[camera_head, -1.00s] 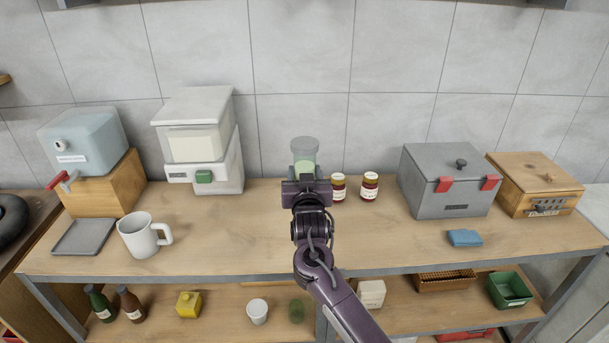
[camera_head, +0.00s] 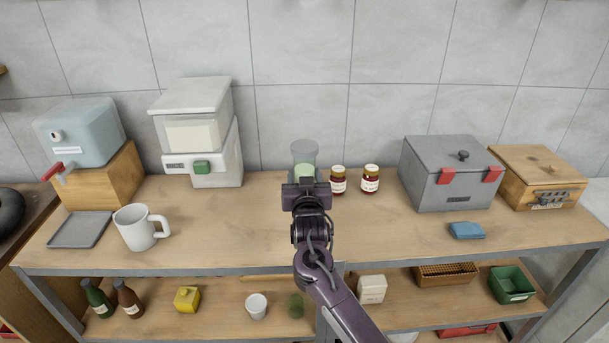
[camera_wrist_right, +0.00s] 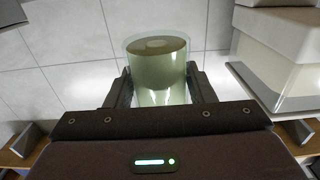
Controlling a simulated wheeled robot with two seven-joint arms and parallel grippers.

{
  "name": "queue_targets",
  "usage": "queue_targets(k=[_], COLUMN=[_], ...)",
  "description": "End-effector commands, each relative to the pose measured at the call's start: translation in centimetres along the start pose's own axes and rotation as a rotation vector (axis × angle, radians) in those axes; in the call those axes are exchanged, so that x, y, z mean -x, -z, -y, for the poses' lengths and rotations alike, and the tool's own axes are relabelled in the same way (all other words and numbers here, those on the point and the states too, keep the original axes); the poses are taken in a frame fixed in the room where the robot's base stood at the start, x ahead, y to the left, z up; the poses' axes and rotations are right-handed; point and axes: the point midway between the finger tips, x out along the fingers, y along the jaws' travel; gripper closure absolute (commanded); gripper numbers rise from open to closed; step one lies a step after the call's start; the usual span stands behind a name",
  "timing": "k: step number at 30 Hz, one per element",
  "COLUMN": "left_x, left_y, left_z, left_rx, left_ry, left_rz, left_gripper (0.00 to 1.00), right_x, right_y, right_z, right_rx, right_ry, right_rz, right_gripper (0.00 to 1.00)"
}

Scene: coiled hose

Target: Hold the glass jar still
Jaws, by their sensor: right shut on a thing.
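The glass jar (camera_head: 304,153) is clear with pale green contents and stands upright at the back middle of the workbench. My right gripper (camera_head: 305,183) is in front of it and hides its lower part in the head view. In the right wrist view the jar (camera_wrist_right: 157,70) sits between the two fingers of my right gripper (camera_wrist_right: 160,88), which is shut on it. I cannot tell from these views whether the jar's base touches the bench. My left gripper is not in view.
Two small dark red jars (camera_head: 338,180) (camera_head: 370,179) stand just right of the glass jar. A white dispenser (camera_head: 198,135) is to its left. A grey box (camera_head: 450,175) and a white mug (camera_head: 141,228) stand farther off.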

Motion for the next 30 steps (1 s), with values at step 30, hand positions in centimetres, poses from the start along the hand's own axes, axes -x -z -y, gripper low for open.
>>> queue_targets(k=[30], left_x=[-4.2], left_y=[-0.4], left_z=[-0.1], left_rx=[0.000], left_ry=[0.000], left_rz=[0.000], left_gripper=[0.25], right_x=[0.0], right_y=[-5.8], right_z=[0.0], right_rx=[-0.001], right_ry=[0.001], right_rz=[-0.004], right_gripper=[0.83])
